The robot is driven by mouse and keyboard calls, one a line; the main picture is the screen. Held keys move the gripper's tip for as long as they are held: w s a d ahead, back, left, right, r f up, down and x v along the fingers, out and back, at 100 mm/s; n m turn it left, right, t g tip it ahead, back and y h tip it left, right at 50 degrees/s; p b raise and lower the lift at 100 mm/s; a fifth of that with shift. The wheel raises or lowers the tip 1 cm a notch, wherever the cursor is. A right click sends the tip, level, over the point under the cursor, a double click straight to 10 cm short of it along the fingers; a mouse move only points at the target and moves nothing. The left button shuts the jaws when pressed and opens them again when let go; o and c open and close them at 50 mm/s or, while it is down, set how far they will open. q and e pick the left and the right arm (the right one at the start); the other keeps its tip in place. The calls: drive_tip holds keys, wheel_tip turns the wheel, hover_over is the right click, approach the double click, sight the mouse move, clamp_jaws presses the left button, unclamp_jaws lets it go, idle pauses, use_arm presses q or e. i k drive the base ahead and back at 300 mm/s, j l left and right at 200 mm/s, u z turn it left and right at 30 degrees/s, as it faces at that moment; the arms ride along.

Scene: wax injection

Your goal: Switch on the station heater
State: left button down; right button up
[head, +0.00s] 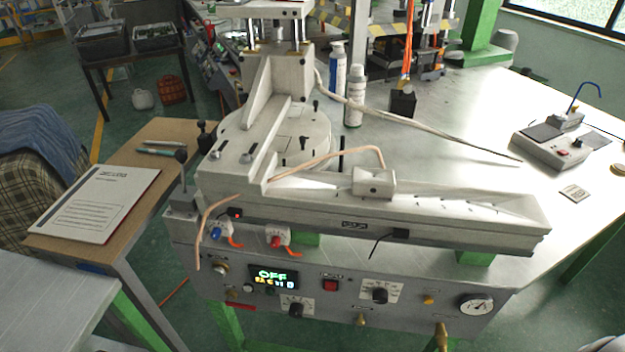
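The wax injection station (300,180) stands on the metal table in the middle of the head view. Its front control panel (400,310) faces me. A lit display (274,277) on the panel reads "OFF" in green. A dark knob (380,295) and a second knob (295,310) are on the panel, with a pressure gauge (477,306) at the right end. Neither of my grippers is in view.
A brown side table (140,185) at the left holds a printed document (95,203) and pens. A small device (552,148) is at the right. The metal table's right part is largely clear.

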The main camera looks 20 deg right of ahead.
sight(330, 286)
drive_tip(key=l+z, duration=0.1)
drive_tip(key=z, duration=0.75)
